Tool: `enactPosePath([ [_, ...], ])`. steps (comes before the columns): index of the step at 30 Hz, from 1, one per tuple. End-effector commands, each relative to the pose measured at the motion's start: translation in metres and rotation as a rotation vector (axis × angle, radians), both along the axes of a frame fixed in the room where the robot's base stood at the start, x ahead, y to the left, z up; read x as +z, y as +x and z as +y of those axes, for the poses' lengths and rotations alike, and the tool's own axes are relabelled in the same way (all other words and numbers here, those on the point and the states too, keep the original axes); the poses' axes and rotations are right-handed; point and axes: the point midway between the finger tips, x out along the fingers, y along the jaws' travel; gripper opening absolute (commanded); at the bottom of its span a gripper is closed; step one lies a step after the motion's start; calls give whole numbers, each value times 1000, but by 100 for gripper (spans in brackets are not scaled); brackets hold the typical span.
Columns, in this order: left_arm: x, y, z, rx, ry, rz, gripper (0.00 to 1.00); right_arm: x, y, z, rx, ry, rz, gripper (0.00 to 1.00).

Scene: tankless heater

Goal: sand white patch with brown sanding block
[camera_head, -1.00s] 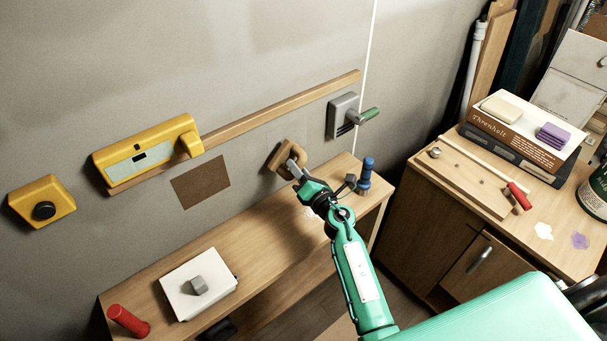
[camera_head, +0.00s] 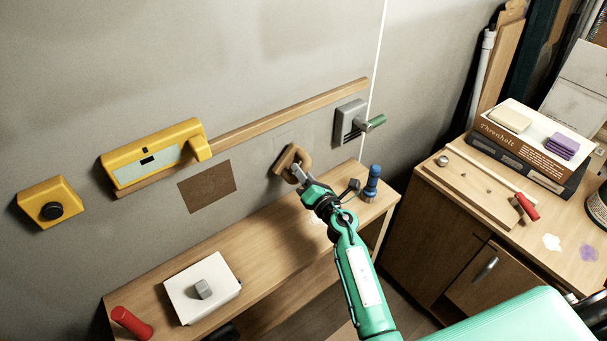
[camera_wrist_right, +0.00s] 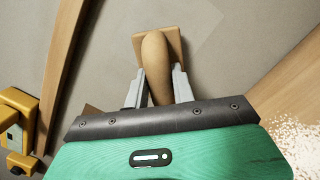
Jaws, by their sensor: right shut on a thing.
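The brown sanding block (camera_head: 285,157) has a flat face and a rounded tan handle. It is at the grey wall, right of the dark brown square and below the wooden rail. My right gripper (camera_head: 300,174) is shut on its handle; the right wrist view shows the two fingers (camera_wrist_right: 157,88) on either side of the handle (camera_wrist_right: 155,62). The white patch (camera_head: 297,138) is a faint, slightly lighter area on the wall around the block; its edge shows in the wrist view (camera_wrist_right: 203,28). The block hides part of it. I cannot tell whether the block touches the wall. My left gripper is not in view.
The bench (camera_head: 265,243) below holds a blue-handled tool (camera_head: 372,181), a white box (camera_head: 190,298) and a red cylinder (camera_head: 131,322). Whitish speckles (camera_wrist_right: 297,150) lie on the bench.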

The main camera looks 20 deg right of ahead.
Motion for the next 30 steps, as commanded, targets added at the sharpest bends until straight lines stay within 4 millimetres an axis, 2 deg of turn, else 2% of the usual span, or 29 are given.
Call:
enactPosePath([
  [23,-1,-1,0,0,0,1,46,1,13,4,1,-1,-1,7],
  [30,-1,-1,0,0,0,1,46,1,17,-7,0,-2,-2,7],
])
